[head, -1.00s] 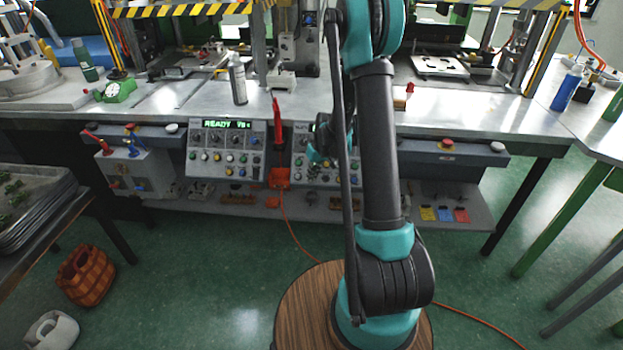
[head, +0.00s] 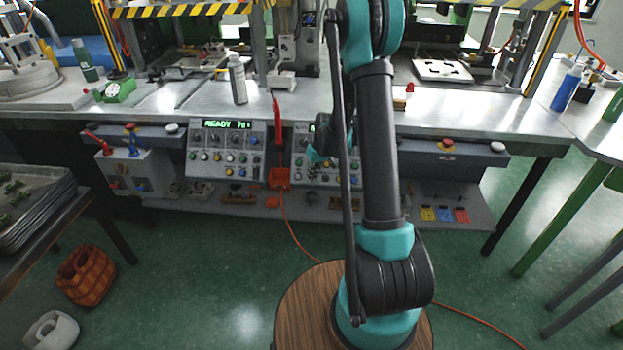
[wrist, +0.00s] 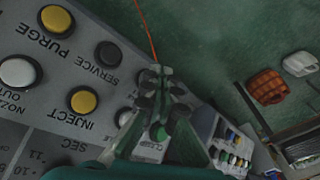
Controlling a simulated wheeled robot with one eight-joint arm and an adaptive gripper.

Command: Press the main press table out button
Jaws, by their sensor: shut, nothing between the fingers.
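The right control panel (head: 300,172) on the bench front is partly hidden by my arm in the head view. In the wrist view its face (wrist: 70,95) fills the left, with upside-down labels. It has a yellow PURGE button (wrist: 56,19), a black SERVICE button (wrist: 108,54), a yellow INJECT button (wrist: 83,100) and a white NOZZLE OUT button (wrist: 17,72). A green button (wrist: 158,132) shows between the finger links. No table out label is readable. My gripper (wrist: 160,76) is shut and empty, over the panel's edge; contact with a button cannot be told.
The left control panel (head: 227,150) has a lit READY display. A red-handled tool (head: 278,150) stands between the panels. A white plate (head: 443,70) lies on the right press. A red button (head: 447,143) sits further right. Floor in front is mostly clear.

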